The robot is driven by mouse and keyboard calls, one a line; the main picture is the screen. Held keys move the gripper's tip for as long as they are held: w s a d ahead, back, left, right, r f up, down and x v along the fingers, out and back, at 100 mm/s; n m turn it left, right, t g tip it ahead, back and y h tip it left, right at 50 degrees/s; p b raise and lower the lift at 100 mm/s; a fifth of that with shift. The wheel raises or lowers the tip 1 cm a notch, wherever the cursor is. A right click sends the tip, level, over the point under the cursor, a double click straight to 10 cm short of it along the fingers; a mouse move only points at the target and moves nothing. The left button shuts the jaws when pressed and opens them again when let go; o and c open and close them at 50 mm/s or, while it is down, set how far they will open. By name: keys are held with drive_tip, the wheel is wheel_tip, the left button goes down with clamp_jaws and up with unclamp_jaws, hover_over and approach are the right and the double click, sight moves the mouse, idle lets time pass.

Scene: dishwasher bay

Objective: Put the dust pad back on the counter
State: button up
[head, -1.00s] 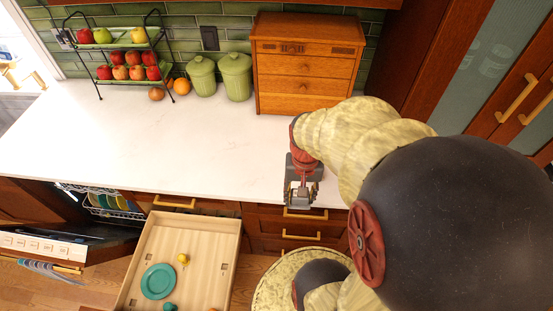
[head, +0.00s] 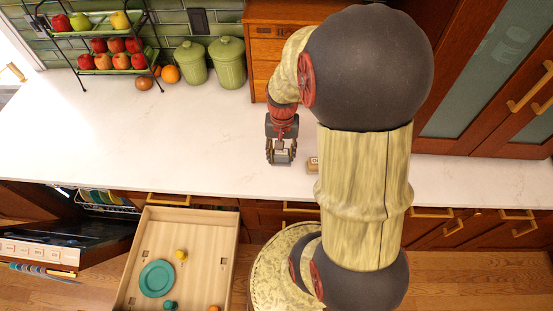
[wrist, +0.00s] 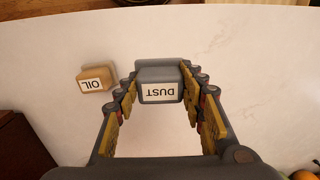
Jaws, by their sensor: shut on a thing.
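The dust pad (wrist: 159,84) is a small grey block with a white label reading DUST. In the wrist view it sits between the fingertips of my gripper (wrist: 158,78), which is shut on it. In the head view my gripper (head: 281,150) points down over the white counter (head: 190,150), in from its front edge. The pad's pale label shows between the fingers there. I cannot tell whether the pad touches the counter.
A tan pad labelled OIL (wrist: 96,78) lies on the counter close beside my gripper. A wooden drawer cabinet (head: 262,75), green canisters (head: 228,62) and a fruit rack (head: 95,50) stand at the back. An open drawer (head: 208,250) holds a teal plate. Counter left of my gripper is clear.

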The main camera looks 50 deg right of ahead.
sight(277, 154)
drive_tip(key=w+f, duration=0.1)
drive_tip(key=f, duration=0.1)
drive_tip(key=w+d+f, duration=0.1)
drive_tip(key=w+f, duration=0.1)
drive_tip(key=shift+d+f, duration=0.1)
drive_tip(key=shift+w+f+b, duration=0.2)
drive_tip(key=shift+f+b, duration=0.4)
drive_tip(key=shift+f, duration=1.05)
drive_tip(key=shift+f, duration=0.2)
drive_tip(key=o, duration=1.2)
